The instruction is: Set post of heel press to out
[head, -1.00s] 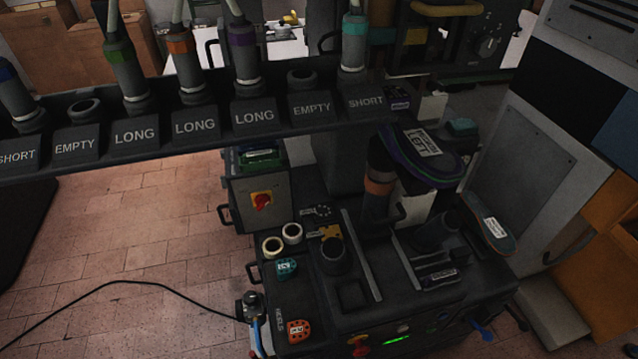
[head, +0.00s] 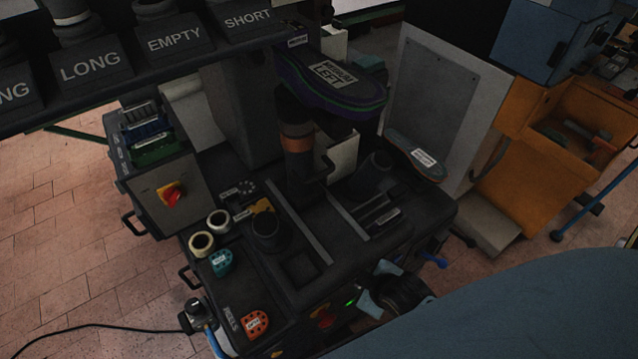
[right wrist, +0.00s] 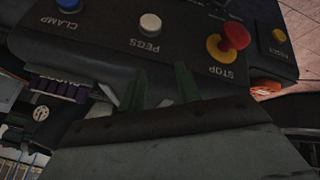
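The heel press (head: 290,200) is a dark machine. An upright dark post with an orange band (head: 297,140) stands on its top, with a handle beside it. A purple-edged piece labelled LEFT (head: 345,75) is above the post. The press's front panel shows in the right wrist view: a blue CLAMP button (right wrist: 69,5), a white PEGS button (right wrist: 150,23) and a red STOP button (right wrist: 235,36). My right gripper (head: 374,287) is at the press's front edge. Its fingers (right wrist: 160,88) are apart and empty, near the PEGS button; contact is unclear. My left gripper is out of view.
A rack of labelled holders (head: 90,70) overhangs at upper left. Two pale rings (head: 208,233), a teal piece (head: 221,262) and an orange piece (head: 255,324) lie on the press's left side. A cable crosses the floor. An orange cabinet (head: 540,170) stands right.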

